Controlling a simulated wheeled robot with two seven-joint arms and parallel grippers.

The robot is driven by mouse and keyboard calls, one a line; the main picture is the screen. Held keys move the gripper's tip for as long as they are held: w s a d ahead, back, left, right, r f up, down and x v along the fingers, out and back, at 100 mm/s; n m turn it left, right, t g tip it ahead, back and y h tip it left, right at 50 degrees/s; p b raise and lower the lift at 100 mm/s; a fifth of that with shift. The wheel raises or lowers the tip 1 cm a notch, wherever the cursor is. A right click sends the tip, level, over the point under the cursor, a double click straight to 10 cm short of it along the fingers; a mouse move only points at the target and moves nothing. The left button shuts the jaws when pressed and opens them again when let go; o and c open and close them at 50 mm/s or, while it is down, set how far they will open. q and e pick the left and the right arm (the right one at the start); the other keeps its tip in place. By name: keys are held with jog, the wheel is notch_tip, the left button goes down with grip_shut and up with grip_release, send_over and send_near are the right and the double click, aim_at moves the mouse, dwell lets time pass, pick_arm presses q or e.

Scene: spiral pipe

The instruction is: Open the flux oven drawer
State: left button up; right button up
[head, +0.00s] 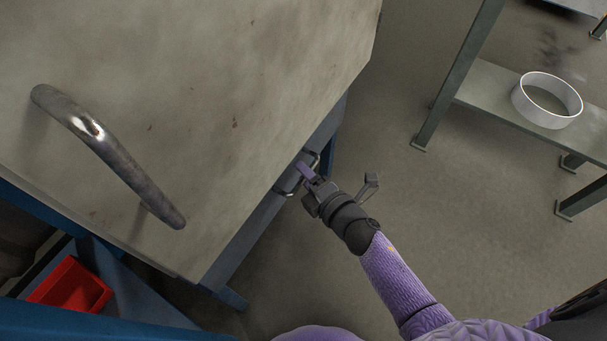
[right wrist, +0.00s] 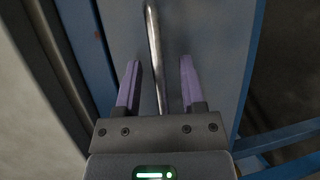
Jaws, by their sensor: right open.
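The drawer front (head: 262,217) is a blue-grey panel below the edge of the big grey-beige oven body in the head view. A thin metal handle (head: 316,157) stands out from it; the same handle shows as an upright bar in the right wrist view (right wrist: 154,42). My right gripper (head: 303,170) is at this handle. In the right wrist view its purple fingers (right wrist: 159,66) are open, one on each side of the bar, with gaps showing on both sides. The gripper hides the middle of the handle in the head view. My left gripper is not in view.
A large curved metal handle (head: 105,148) sits on the oven's beige face (head: 215,75). A red bin (head: 72,287) lies at lower left. A shelf (head: 490,95) with a white ring (head: 547,98) stands at upper right. Bare floor (head: 395,170) lies between oven and shelf.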

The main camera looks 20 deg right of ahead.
jog(key=shift+w, duration=0.2)
grip_shut()
dwell(0.8)
dwell(0.3)
